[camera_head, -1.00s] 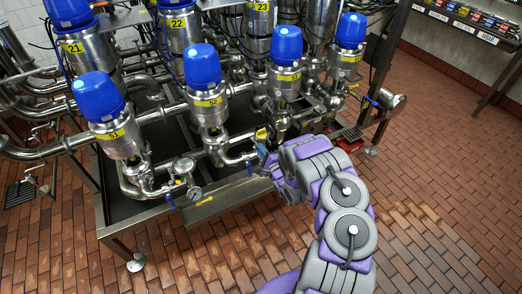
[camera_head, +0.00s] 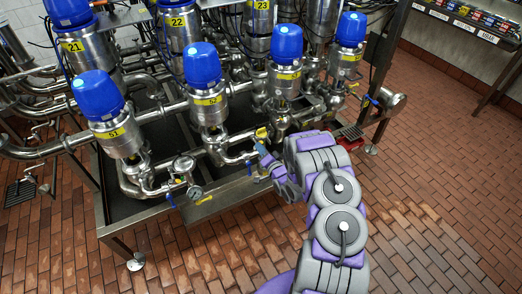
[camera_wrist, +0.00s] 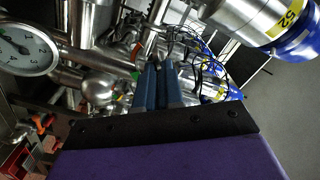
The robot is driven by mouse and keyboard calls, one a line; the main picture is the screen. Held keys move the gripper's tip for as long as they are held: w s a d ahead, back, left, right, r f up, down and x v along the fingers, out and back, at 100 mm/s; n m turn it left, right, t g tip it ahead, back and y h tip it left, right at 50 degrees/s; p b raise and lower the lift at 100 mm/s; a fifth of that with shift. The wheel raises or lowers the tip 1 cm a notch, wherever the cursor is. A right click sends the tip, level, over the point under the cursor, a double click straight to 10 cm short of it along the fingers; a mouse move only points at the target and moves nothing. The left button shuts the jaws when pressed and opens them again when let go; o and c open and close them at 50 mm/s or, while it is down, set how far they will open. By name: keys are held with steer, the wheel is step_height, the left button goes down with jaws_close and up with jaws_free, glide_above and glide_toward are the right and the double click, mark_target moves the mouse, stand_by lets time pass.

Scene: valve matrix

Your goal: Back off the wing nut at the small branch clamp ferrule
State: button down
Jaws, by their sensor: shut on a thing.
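My gripper (camera_head: 262,150) reaches in among the pipes at the front of the valve matrix, beside the yellow-handled part (camera_head: 261,134). In the wrist view its two blue-grey fingers (camera_wrist: 160,68) are close together and point at a cluster of thin steel pipes and fittings. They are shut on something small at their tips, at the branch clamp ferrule. The wing nut is too small and too covered by the fingers to make out.
Blue-capped valves, such as number 52 (camera_head: 207,98) and number 51 (camera_head: 113,130), stand close by. A pressure gauge (camera_wrist: 27,48) is at the left of the wrist view. The frame edge (camera_head: 225,200) runs below my gripper. Brick floor is clear in front.

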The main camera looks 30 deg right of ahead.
steer(key=shift+s+f+n+b, duration=0.15)
steer(key=shift+n+b, duration=0.8)
steer(key=shift+n, duration=1.55)
steer(key=shift+w+f+n+b, duration=0.1)
steer(key=shift+n+b, duration=0.8)
steer(key=shift+n, duration=1.6)
steer(key=c, duration=1.4)
jaws_free()
steer(key=shift+c, duration=0.2)
steer(key=shift+o, duration=0.9)
steer(key=shift+r, duration=0.15)
steer(key=s+p, duration=0.4)
steer(key=s, duration=1.3)
steer(key=shift+d, duration=0.4)
